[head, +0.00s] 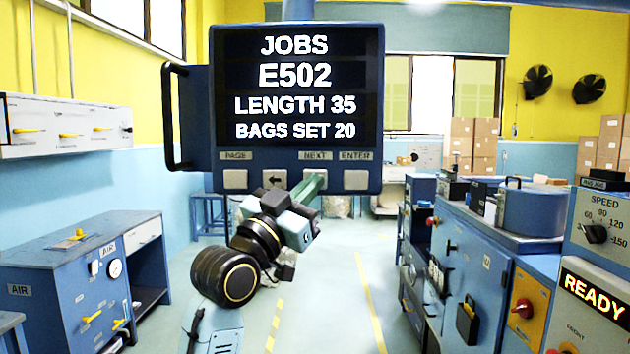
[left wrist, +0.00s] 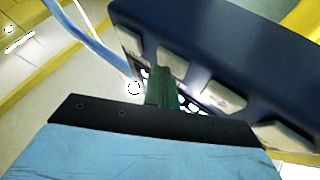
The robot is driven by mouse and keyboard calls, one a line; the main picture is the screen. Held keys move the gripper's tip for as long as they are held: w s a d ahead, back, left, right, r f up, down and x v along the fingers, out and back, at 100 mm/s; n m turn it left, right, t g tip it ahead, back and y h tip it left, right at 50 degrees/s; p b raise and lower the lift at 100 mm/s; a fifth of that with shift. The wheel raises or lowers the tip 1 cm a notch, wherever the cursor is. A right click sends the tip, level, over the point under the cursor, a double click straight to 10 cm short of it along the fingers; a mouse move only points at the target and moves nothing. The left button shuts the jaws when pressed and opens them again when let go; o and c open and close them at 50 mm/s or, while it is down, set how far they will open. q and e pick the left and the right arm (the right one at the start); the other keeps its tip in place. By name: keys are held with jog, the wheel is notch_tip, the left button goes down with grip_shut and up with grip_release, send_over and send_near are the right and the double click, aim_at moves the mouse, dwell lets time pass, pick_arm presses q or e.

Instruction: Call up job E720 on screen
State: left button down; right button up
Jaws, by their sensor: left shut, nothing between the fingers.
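The dark blue screen panel (head: 298,95) hangs in front of me and reads JOBS, E502, LENGTH 35, BAGS SET 20. Under it are the PAGE button (head: 235,179), an arrow button (head: 275,179), the NEXT button (head: 318,174) and the ENTER button (head: 356,180). My left gripper (head: 313,184) is shut and empty, its green fingertips at the NEXT button and partly covering it. In the left wrist view the closed fingers (left wrist: 162,86) reach up to the panel's button row (left wrist: 215,96). I cannot tell whether they touch the button. My right gripper is not in view.
A blue bench (head: 75,265) with a gauge stands at left. A blue machine (head: 470,270) runs along the right, with a SPEED dial (head: 595,234) and a READY sign (head: 594,293). Cartons (head: 473,140) are stacked at the back. The floor between is mostly clear.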

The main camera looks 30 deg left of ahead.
pick_arm(q)
jog(key=shift+s+d, duration=0.4)
jog(key=shift+s, duration=0.3)
jog(key=s+d, duration=0.1)
jog(key=s+p, duration=0.1)
jog(key=s, duration=0.1)
jog(key=s+d+p, duration=0.1)
jog(key=shift+s+d, duration=0.15)
jog(key=shift+d, duration=0.15)
jog(key=shift+f, duration=0.15)
dwell(0.8)
